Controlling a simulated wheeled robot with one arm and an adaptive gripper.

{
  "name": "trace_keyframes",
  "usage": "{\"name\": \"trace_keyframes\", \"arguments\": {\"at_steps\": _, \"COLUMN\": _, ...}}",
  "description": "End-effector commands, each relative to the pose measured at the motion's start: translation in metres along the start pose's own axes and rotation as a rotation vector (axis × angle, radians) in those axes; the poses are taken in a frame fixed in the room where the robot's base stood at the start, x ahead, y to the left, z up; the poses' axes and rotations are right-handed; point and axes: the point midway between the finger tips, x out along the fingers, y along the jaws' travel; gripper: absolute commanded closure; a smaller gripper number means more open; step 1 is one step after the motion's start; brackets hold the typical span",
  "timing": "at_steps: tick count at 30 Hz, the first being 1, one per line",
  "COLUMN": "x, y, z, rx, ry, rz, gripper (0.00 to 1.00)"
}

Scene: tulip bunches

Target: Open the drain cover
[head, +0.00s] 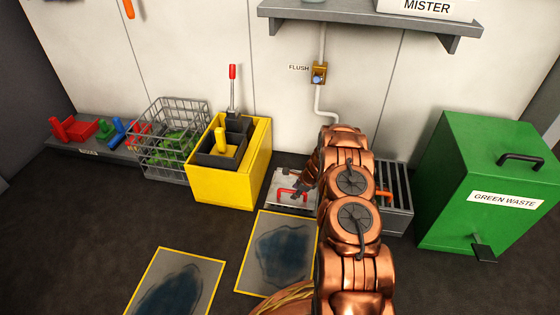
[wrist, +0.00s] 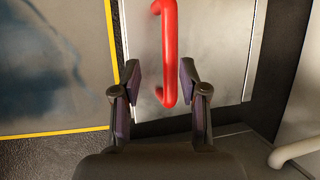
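The drain cover (head: 284,178) is a pale metal plate in the floor by the wall, lying flat. It also fills the upper middle of the wrist view (wrist: 220,45). Its red bar handle (head: 291,192) shows in the wrist view (wrist: 169,50) as a long bar with bent ends. My gripper (wrist: 160,75) is open, with one finger on each side of the handle's near part. Gaps show between both fingers and the bar. In the head view my gripper (head: 299,191) is at the handle, and my arm hides the cover's right side.
A yellow bin (head: 255,175) stands left of the cover, and a grated box (head: 397,215) with an orange handle stands right. A green waste bin (head: 450,170) is farther right. A pale pipe (wrist: 292,151) passes near my gripper. Yellow-edged mats (head: 248,280) lie in front.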

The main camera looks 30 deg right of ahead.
Motion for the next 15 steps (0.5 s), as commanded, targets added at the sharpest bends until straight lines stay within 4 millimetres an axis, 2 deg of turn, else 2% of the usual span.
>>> {"name": "trace_keyframes", "arguments": {"at_steps": 1, "x": -0.011, "y": -0.001, "z": 0.002, "rx": 0.001, "ry": 0.0, "rz": -0.001, "gripper": 0.57}}
{"name": "trace_keyframes", "arguments": {"at_steps": 8, "x": -0.047, "y": -0.001, "z": 0.004, "rx": -0.004, "ry": -0.002, "rz": 0.0, "gripper": 0.57}}
{"name": "trace_keyframes", "arguments": {"at_steps": 15, "x": -0.072, "y": -0.002, "z": 0.032, "rx": -0.074, "ry": -0.019, "rz": 0.017, "gripper": 0.57}}
